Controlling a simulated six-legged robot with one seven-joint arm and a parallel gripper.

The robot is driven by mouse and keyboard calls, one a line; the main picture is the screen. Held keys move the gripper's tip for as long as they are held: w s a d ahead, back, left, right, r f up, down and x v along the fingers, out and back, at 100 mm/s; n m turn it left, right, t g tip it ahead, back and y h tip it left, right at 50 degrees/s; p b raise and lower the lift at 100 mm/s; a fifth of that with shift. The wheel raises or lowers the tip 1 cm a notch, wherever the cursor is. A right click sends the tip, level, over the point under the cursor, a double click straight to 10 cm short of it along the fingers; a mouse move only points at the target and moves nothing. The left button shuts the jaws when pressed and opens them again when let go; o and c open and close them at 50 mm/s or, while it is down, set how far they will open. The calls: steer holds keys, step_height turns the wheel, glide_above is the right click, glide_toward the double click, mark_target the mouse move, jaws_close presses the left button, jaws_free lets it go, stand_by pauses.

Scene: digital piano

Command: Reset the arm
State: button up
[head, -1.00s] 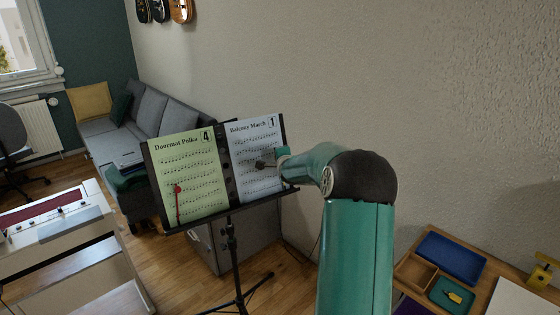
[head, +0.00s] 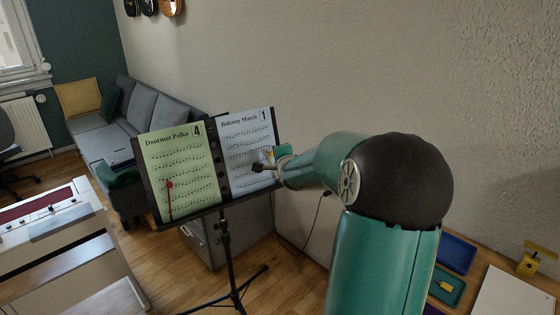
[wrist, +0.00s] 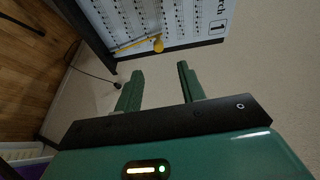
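My arm reaches toward the black music stand (head: 226,192). My gripper (head: 260,166) is in front of the lower part of the white "Balcony March" sheet (head: 240,128). In the wrist view its two teal fingers (wrist: 160,80) are apart with nothing between them. A yellow stick with a round yellow head (wrist: 157,44) lies against the white sheet beyond the fingertips, apart from them. The green "Doormat Polka" sheet (head: 180,160) is on the stand's left half, with a red round-headed stick (head: 170,186) against it.
A white keyboard console (head: 60,225) stands at left, with a grey sofa (head: 150,105) behind. At lower right are a blue tray (head: 456,254), a teal tray (head: 447,290) and a yellow device (head: 531,262). A cable (wrist: 95,73) runs below the stand.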

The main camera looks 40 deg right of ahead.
steer(key=shift+s+a+r, duration=0.1)
steer(key=shift+s+a, duration=0.15)
steer(key=shift+s, duration=0.2)
steer(key=s+a+r+n+g+y, duration=0.15)
steer(key=a+n, duration=0.25)
steer(key=a, duration=0.4)
steer(key=s+a+n+g, duration=0.1)
steer(key=s+a+n, duration=0.2)
steer(key=a, duration=0.5)
steer(key=s+a+r+n+g+y, duration=0.1)
steer(key=s+a+n, duration=0.1)
steer(key=a+n, duration=0.35)
steer(key=s+a+n+g+y, duration=0.3)
steer(key=s+a+n, duration=0.7)
steer(key=s+a, duration=0.7)
steer(key=s+f+y, duration=0.1)
steer(key=s, duration=0.2)
steer(key=shift+a, duration=0.1)
